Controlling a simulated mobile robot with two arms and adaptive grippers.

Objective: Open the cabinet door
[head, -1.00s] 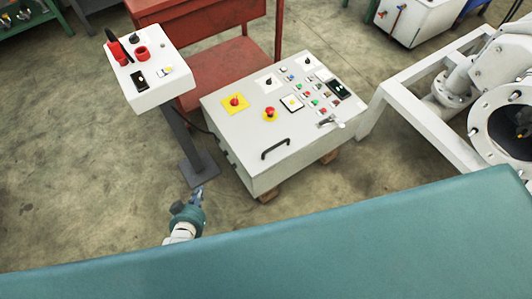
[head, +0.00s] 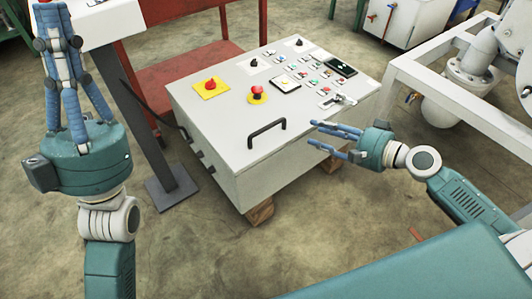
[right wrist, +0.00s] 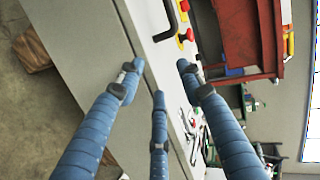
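The cabinet is a low, light grey control box (head: 235,145) with a sloping top panel, which looks closed.
The panel carries red emergency buttons (head: 210,85) and small switches. A white pedestal box (head: 105,20) stands behind my left gripper. A red bench (head: 165,80) is behind the cabinet. A white metal frame (head: 440,95) stands at the right. The floor in front is open.

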